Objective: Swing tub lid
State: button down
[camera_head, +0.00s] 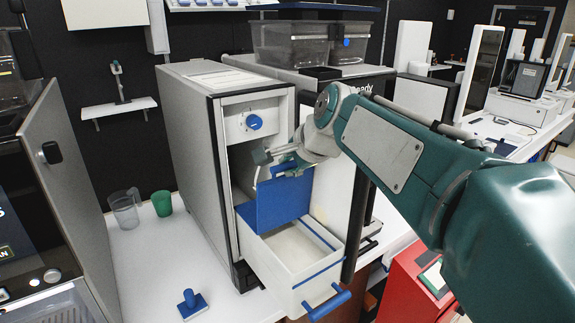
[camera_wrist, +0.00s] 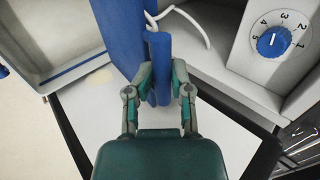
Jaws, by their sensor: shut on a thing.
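The blue tub lid (camera_head: 285,195) stands raised and tilted at the back of the white pull-out tub (camera_head: 290,285), inside the grey machine's front opening. The tub is open at the top, with a blue front handle (camera_head: 328,304). In the wrist view the lid is a blue panel (camera_wrist: 122,35) with a blue round bar (camera_wrist: 160,50) beside it. My gripper (camera_wrist: 161,78) is shut on this bar, one finger on each side. In the head view my gripper (camera_head: 278,158) is at the lid's upper part, partly hiding it.
A blue numbered dial (camera_head: 254,122) sits above the opening; it also shows in the wrist view (camera_wrist: 273,42). A clear jug (camera_head: 125,210), a green cup (camera_head: 162,203) and a blue tamper (camera_head: 191,303) stand on the white counter. A grey panel (camera_head: 75,190) stands at left.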

jog(key=shift+s, duration=0.15)
jog(key=s, duration=0.1)
jog(key=s+d, duration=0.2)
jog(key=shift+f, duration=0.3)
jog(key=s+d+f, duration=0.2)
jog(key=shift+s, duration=0.35)
dwell(0.4)
